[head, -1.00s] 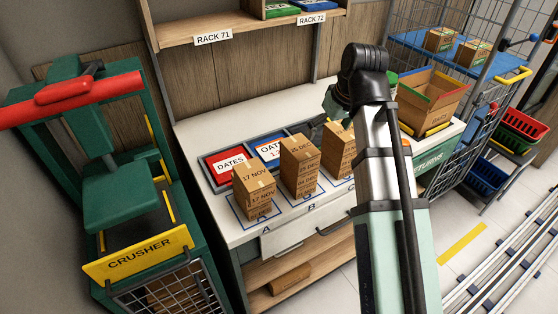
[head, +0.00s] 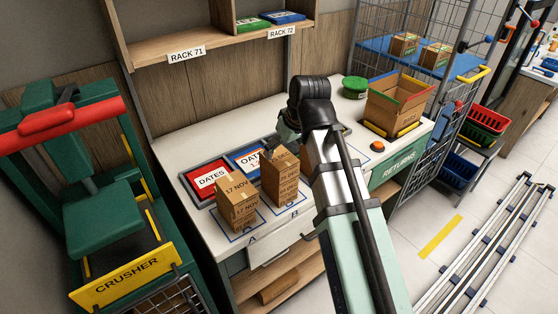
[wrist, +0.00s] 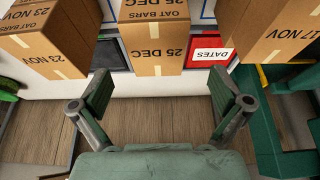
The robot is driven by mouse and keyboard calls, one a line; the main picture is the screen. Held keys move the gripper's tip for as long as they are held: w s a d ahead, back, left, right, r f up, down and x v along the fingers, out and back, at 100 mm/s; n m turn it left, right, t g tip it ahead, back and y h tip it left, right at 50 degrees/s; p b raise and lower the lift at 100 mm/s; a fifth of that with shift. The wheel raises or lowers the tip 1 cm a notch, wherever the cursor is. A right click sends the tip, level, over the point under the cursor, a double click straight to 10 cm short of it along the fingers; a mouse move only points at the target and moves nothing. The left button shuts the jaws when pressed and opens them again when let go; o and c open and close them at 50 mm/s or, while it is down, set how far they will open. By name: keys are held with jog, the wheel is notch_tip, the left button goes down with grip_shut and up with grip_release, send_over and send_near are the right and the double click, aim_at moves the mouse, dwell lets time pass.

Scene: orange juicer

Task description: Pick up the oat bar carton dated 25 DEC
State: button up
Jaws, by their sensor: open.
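The brown carton marked 25 DEC (wrist: 153,45) is in the middle of the wrist view, reading OAT BARS. In the head view it is the top of the stack at B (head: 283,165). My gripper (wrist: 160,92) is open and empty, its fingers apart on either side of that carton's line and short of it, not touching. In the head view my gripper is by the far side of stack B, partly hidden. The 23 NOV carton (wrist: 42,40) is at left in the wrist view, and the 17 NOV carton (wrist: 275,30) at right. My arm hides spot C in the head view.
The red DATES sign (head: 211,178) and blue OAT sign (head: 248,158) lie behind the stacks. A green crusher (head: 100,215) stands at left. An open box (head: 397,105) and an orange button (head: 377,146) are on the counter's right. A shelf (head: 200,45) runs above.

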aim_at(281, 157)
jog(key=shift+d+p+x, duration=0.2)
jog(key=shift+p+x, duration=1.05)
jog(key=shift+x, duration=2.85)
jog(key=shift+c, duration=0.4)
jog(key=c, duration=1.2)
